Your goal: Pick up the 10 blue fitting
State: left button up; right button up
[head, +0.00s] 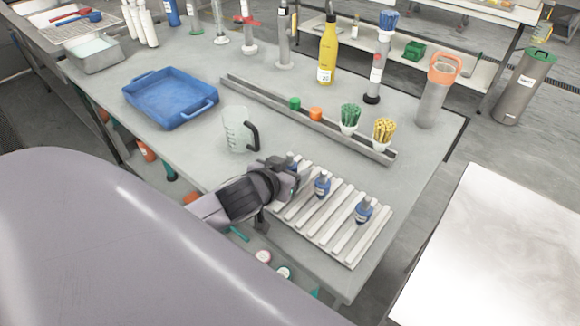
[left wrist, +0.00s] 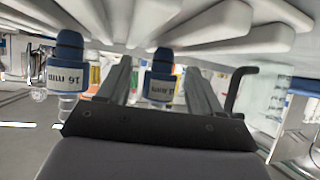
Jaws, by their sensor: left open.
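Three blue-and-grey fittings stand on the white slatted rack (head: 352,252): one at the far left (head: 292,160) partly hidden by my gripper, one in the middle (head: 322,186), one at the right (head: 363,211). My left gripper (head: 297,167) is open at the rack's left end, beside the far-left fitting. In the left wrist view, a blue fitting (left wrist: 160,82) shows between the two open fingers (left wrist: 160,92), with gaps on both sides. A second fitting (left wrist: 68,74) is outside the left finger; its label seems to read 16 mm. My right gripper is out of view.
A clear jug (head: 238,130) stands just behind my left arm. A long metal rail (head: 270,101) holds green and orange caps and cups of green and yellow pieces. A blue tray (head: 170,98) lies at the left. The bench is clear between rail and rack.

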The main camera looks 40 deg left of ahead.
pick_arm(q)
jog(key=shift+w+f, duration=0.15)
jog(key=shift+w, duration=0.1)
jog(key=c, duration=1.1)
jog(key=shift+o, duration=0.2)
